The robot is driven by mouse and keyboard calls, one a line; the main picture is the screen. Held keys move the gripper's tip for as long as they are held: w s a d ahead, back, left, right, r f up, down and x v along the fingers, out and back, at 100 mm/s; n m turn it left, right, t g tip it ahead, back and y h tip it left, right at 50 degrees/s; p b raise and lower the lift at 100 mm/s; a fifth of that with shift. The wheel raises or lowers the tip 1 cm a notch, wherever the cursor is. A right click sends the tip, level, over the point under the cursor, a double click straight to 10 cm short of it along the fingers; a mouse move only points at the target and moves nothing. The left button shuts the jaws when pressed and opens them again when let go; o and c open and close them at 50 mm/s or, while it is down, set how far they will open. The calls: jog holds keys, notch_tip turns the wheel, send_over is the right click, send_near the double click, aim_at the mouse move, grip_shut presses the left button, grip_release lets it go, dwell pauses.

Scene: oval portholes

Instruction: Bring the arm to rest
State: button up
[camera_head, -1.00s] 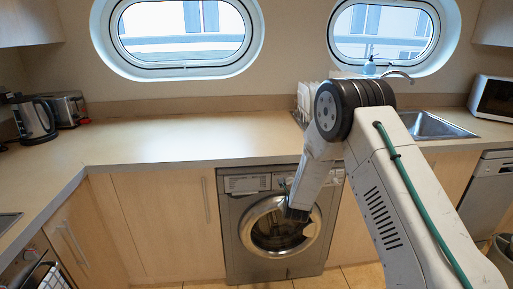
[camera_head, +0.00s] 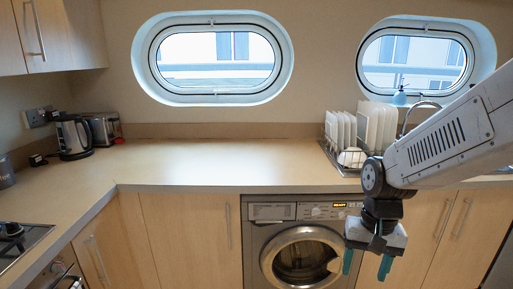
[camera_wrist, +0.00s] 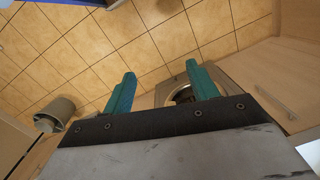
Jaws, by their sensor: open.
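My gripper (camera_head: 367,264) hangs at the right of the head view, in front of the right edge of the washing machine (camera_head: 297,262). Its two teal fingers point down, stand apart and hold nothing. They also show in the wrist view (camera_wrist: 161,88), with tiled floor beyond them. My arm comes in from the right edge of the head view and hides part of the sink area and the cupboards below.
The worktop (camera_head: 200,168) is clear in the middle. A dish rack (camera_head: 345,150) with white plates stands just left of my arm. A kettle (camera_head: 73,137) and a toaster (camera_head: 104,128) stand at the left. A bin (camera_wrist: 56,114) shows in the wrist view.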

jog(key=s+d+r+n+t, duration=0.1)
jog(key=s+r, duration=0.4)
jog(key=s, duration=0.3)
jog(key=s+d+r+n+t, duration=0.1)
jog(key=s+d+r, duration=0.1)
jog(key=s+r, duration=0.4)
jog(key=shift+s+d+n+h, duration=0.2)
jog(key=shift+s+n+h, duration=0.15)
jog(key=shift+s, duration=0.7)
jog(key=shift+r, duration=0.1)
